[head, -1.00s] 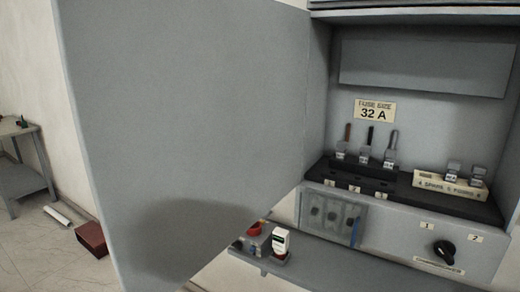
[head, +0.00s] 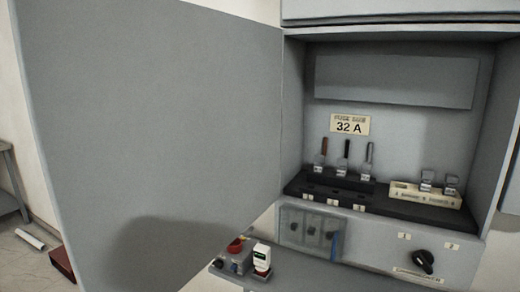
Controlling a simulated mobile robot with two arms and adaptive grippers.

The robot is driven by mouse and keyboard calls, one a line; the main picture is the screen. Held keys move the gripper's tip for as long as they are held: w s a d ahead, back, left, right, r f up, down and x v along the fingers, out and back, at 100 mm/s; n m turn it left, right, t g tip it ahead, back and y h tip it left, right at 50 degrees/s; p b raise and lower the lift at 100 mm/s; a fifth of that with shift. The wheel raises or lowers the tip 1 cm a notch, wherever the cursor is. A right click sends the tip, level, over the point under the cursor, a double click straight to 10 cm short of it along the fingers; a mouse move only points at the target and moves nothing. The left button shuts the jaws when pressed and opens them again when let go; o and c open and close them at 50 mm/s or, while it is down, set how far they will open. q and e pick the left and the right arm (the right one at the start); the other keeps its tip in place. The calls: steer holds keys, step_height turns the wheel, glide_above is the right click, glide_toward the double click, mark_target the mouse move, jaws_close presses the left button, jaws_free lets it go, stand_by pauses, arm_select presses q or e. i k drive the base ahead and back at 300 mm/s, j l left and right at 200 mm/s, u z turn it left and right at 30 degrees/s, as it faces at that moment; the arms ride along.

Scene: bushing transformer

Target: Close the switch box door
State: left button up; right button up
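The switch box door (head: 160,130) is a large grey panel that stands wide open on the left of the head view. It is hinged at the left edge of the switch box (head: 292,110), whose inside is exposed. Inside are a "32 A" label (head: 349,125), several upright fuses or levers (head: 344,155) on a black shelf, and a white block of spare parts (head: 425,195). A dark shadow lies on the lower part of the door. Neither of my grippers shows in the head view.
Below the box, a grey shelf (head: 350,275) holds a white device (head: 262,257) and a box with a red button (head: 235,245). A black rotary knob (head: 423,262) sits on the lower panel. At far left are a table (head: 10,185) and a dark red box (head: 62,264) on the floor.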

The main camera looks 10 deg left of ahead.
mark_target(156, 125)
steer(key=j+z, duration=0.95)
steer(key=k+j+z, duration=0.1)
steer(key=j, duration=0.6)
steer(key=k+j, duration=0.1)
steer(key=j, duration=0.55)
steer(key=i+z, duration=0.05)
